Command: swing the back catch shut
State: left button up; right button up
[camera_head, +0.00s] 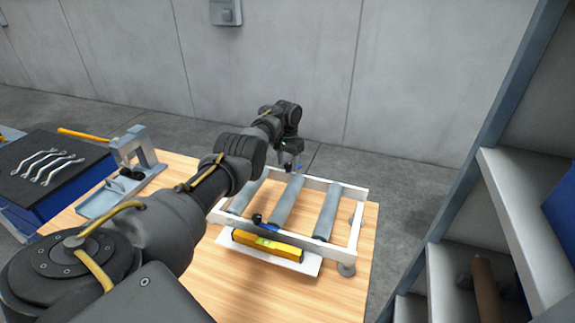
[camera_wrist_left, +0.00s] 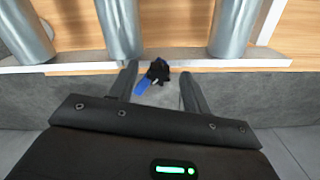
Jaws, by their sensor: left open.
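The back catch (camera_wrist_left: 158,71) is a small black piece with a blue lever, at the back rail (camera_wrist_left: 80,68) of a white roller frame. In the left wrist view its blue lever slants down and left, off the rail's outer side. In the head view a bit of its blue (camera_head: 299,167) shows beside my left gripper (camera_head: 291,165). My left gripper is open at the back rail, with the catch between its two fingers (camera_wrist_left: 157,84); contact cannot be told. A front catch (camera_head: 264,225), black and blue, sits on the frame's near rail. My right gripper is out of view.
The frame holds grey rollers (camera_head: 287,203) on a wooden table (camera_head: 215,285). A yellow level (camera_head: 267,245) lies at its front. A grey metal fixture (camera_head: 132,168) and a dark bench with wrenches (camera_head: 48,165) are at left. A shelf (camera_head: 510,190) stands at right.

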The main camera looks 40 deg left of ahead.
pick_arm(q)
jog(key=shift+w+f, duration=0.1)
jog(key=shift+w, duration=0.1)
jog(key=shift+s, duration=0.1)
jog(key=c, duration=0.7)
jog(key=shift+c, duration=1.4)
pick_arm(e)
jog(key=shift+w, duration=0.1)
pick_arm(q)
jog(key=shift+m, duration=0.3)
jog(key=m+b, duration=0.1)
jog(key=m, duration=0.3)
jog(key=m+b, duration=0.1)
jog(key=m, duration=0.4)
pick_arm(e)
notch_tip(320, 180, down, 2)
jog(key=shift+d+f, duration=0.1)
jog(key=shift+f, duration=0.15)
pick_arm(q)
jog(key=shift+m+b, duration=0.3)
jog(key=shift+m, duration=0.2)
